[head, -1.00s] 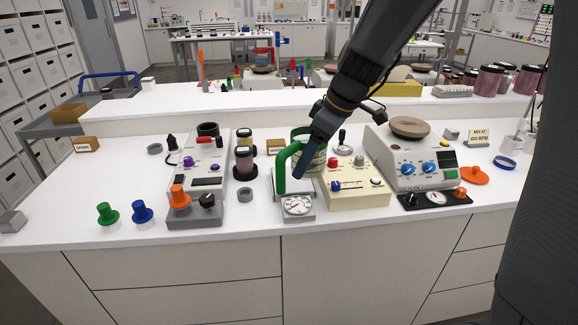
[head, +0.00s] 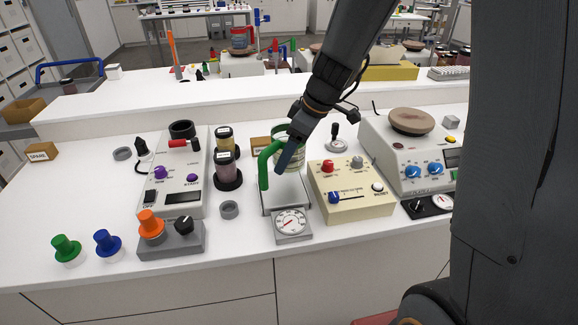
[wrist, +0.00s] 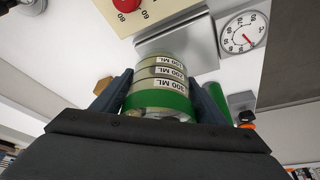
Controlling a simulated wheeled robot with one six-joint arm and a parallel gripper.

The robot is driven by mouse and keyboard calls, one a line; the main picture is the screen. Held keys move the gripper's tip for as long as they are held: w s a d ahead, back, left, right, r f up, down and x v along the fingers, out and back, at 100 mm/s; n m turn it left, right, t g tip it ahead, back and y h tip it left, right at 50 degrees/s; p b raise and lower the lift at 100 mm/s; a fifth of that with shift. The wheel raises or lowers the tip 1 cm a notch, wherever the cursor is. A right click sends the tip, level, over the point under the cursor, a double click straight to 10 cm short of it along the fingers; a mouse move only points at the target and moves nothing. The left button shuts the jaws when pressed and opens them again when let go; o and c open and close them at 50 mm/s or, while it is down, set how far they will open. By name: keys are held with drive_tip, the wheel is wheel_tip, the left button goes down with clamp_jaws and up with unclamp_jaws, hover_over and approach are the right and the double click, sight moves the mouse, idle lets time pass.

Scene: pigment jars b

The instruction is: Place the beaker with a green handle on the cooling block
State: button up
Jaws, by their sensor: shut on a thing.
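The beaker (head: 290,157) has a green handle (head: 264,168) on its left side. It also shows in the wrist view (wrist: 160,72), with volume labels and a green band. My gripper (head: 283,158) is shut on the beaker, one finger on each side in the wrist view (wrist: 160,97). A flat metal block with a dial gauge (head: 288,196), which looks like the cooling block, lies just in front of and below the beaker. It also shows in the wrist view (wrist: 200,40). The beaker's base is partly hidden, and I cannot tell if it touches the block.
A cream control box (head: 350,200) with red and blue knobs stands close right of the block. Dark-lidded jars (head: 226,165) and a small grey ring (head: 229,210) are to its left. A grey device with a purple knob (head: 178,180) stands farther left.

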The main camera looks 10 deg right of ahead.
sight(290, 166)
drive_tip(key=shift+f+p, duration=0.3)
drive_tip(key=shift+f, duration=1.85)
drive_tip(key=shift+f, duration=0.15)
drive_tip(key=o, duration=1.4)
drive_tip(key=shift+o, duration=0.2)
drive_tip(key=shift+r, duration=0.25)
drive_tip(key=b+v, duration=0.2)
drive_tip(key=v, duration=1)
drive_tip(key=shift+b, duration=0.3)
drive_tip(key=shift+s+a, duration=0.1)
